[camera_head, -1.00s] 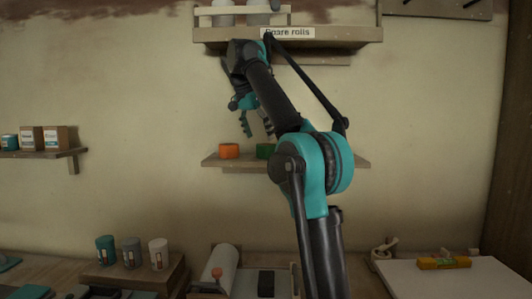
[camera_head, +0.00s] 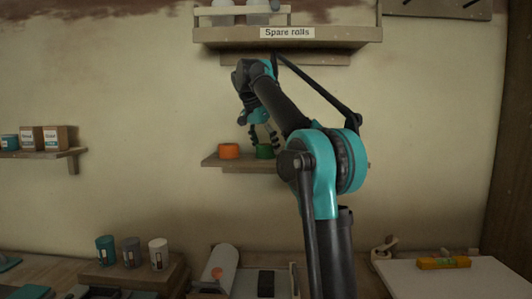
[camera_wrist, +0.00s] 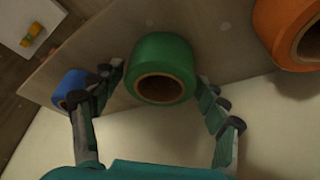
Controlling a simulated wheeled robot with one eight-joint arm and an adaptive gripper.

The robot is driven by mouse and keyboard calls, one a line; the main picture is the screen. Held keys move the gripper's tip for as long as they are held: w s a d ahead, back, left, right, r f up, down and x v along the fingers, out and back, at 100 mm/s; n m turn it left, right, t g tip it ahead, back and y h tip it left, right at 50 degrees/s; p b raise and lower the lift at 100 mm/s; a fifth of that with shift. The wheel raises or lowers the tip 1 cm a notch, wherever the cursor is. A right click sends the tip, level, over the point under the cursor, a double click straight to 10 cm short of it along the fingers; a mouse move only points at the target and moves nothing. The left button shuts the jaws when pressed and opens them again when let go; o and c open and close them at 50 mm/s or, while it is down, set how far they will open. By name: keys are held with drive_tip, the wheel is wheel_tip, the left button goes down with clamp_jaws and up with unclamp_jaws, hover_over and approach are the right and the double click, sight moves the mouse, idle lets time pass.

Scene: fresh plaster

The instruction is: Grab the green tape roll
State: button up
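The green tape roll (camera_head: 265,151) sits on the small middle wall shelf (camera_head: 213,161). In the wrist view the green tape roll (camera_wrist: 166,52) shows its brown core and lies between the spread fingers of my gripper (camera_wrist: 160,85). My gripper (camera_head: 264,137) is open, just above the green roll in the head view. I cannot tell whether the fingers touch the roll.
An orange roll (camera_head: 229,151) stands left of the green one; it also shows in the wrist view (camera_wrist: 285,30). A blue roll (camera_wrist: 72,88) lies close to one finger. The "Spare rolls" shelf (camera_head: 340,35) hangs above my arm.

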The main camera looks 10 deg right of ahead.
drive_tip(key=c, duration=0.8)
